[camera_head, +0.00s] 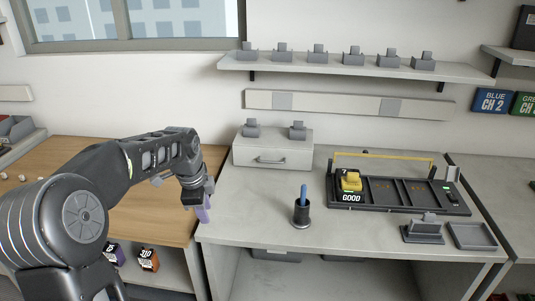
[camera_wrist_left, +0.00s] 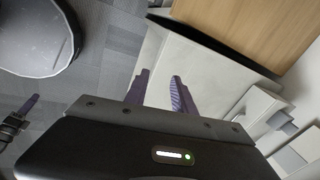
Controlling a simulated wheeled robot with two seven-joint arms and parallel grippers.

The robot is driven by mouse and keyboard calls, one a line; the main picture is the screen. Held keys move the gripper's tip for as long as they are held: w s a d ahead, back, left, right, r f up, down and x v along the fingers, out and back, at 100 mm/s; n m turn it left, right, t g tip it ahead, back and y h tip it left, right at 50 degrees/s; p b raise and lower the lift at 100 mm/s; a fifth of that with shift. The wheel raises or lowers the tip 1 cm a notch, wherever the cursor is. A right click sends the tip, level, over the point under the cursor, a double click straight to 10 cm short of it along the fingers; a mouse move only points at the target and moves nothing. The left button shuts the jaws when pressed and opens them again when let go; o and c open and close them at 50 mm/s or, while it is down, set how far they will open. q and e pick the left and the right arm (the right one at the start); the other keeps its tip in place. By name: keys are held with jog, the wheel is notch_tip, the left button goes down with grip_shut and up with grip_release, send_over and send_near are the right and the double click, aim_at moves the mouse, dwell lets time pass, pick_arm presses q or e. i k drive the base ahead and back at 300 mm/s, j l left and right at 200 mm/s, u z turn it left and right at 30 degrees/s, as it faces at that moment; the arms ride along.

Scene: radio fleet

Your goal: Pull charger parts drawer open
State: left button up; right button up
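The charger parts drawer (camera_head: 272,159) is the light grey front with a bar handle in a small box unit at the back left of the grey workbench. It looks shut. My left gripper (camera_head: 206,205), with purple fingers, is in front and to the left of the drawer, apart from the handle, over the bench's left edge. In the left wrist view my left gripper (camera_wrist_left: 158,90) has its two fingers spread with nothing between them. A purple finger of what looks like my right gripper (camera_wrist_left: 27,105) shows at the left; its opening cannot be judged.
Two grey chargers (camera_head: 298,131) stand on the drawer unit. A dark cup (camera_head: 302,214) with a blue-handled tool stands in front of it. A black rack (camera_head: 400,196) holds a yellow radio (camera_head: 351,181). A wall shelf (camera_head: 350,67) is above. The bench front left is clear.

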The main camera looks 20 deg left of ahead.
aim_at(252, 156)
jog(key=i, duration=1.35)
